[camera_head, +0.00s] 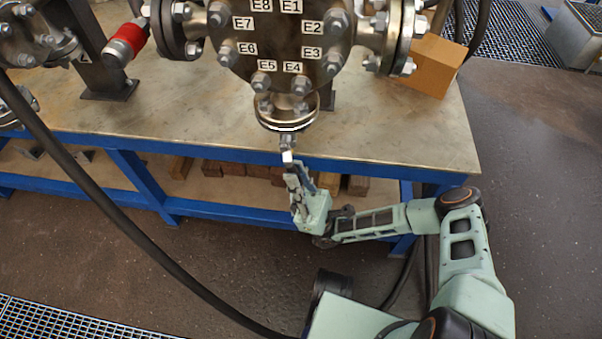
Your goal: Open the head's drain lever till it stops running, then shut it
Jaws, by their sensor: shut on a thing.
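The round metal head (275,38) carries bolts and labels E1 to E8 above the bench's front edge. A flanged outlet (287,112) hangs at its bottom, with a small drain fitting (287,140) under it. A small pale piece at the fitting's lower end looks like the drain lever (287,157). My gripper (290,168) reaches up to it from below and is shut on it. The fingers hide part of the lever, so its exact angle is unclear. I cannot make out any liquid running from the drain.
The bench (420,135) has a blue frame and a shelf holding several wooden blocks (232,169). A cardboard box (428,66) sits at the bench's right. A red-banded fitting (125,42) is at left. A black hose (130,223) crosses the left foreground.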

